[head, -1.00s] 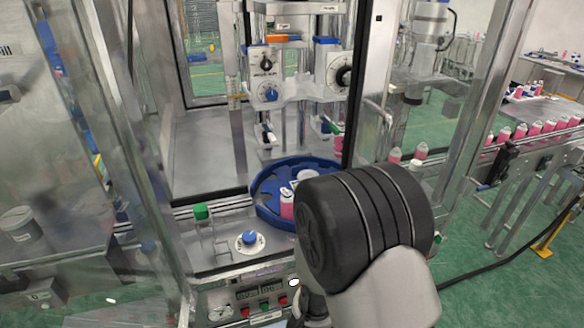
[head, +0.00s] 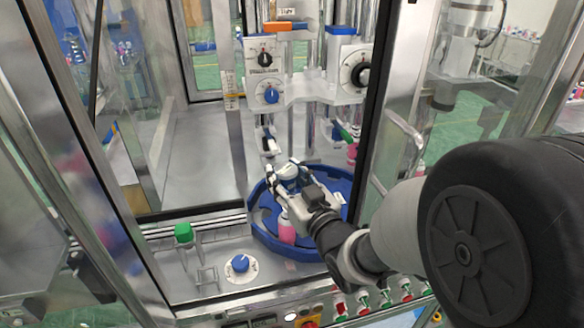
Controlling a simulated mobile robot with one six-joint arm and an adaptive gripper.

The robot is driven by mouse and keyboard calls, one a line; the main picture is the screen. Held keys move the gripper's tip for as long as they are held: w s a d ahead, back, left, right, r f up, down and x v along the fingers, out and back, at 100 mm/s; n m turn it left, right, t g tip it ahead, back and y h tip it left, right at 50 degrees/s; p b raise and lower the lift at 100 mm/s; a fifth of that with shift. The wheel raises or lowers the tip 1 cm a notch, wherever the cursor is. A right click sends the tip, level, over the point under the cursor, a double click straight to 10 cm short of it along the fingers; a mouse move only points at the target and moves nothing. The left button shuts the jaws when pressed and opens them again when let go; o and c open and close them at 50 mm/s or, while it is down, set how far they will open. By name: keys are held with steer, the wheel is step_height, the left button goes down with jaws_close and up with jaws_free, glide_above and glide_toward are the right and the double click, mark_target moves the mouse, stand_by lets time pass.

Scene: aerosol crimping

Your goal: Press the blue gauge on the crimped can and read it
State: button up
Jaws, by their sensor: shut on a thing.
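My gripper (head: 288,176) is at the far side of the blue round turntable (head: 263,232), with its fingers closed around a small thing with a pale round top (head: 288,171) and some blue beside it. I cannot tell whether this is the blue gauge, as the fingers hide most of it. A pink can with a white upper part (head: 287,232) stands upright at the turntable's front edge, just in front of my gripper and apart from the fingertips. Whether it is crimped is too small to tell. No gauge reading is legible.
A blue knob on a white dial (head: 240,264) and a green-capped part (head: 184,233) are on the front deck. The crimping head with black and blue knobs (head: 268,92) hangs behind the turntable. Metal door frames (head: 395,100) bound the opening on both sides.

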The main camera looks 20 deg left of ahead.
steer(key=shift+f+b, duration=0.65)
steer(key=shift+f, duration=1.05)
steer(key=shift+f+b, duration=0.85)
steer(key=shift+b, duration=0.15)
steer(key=shift+s+b, duration=0.1)
steer(key=shift+b, duration=0.6)
steer(key=shift+d+f+b, duration=0.1)
steer(key=shift+f+b, duration=0.25)
steer(key=shift+f, duration=0.7)
stand_by(0.6)
steer(key=shift+r+p, duration=1.4)
steer(key=shift+r, duration=1.2)
steer(key=shift+f, duration=0.15)
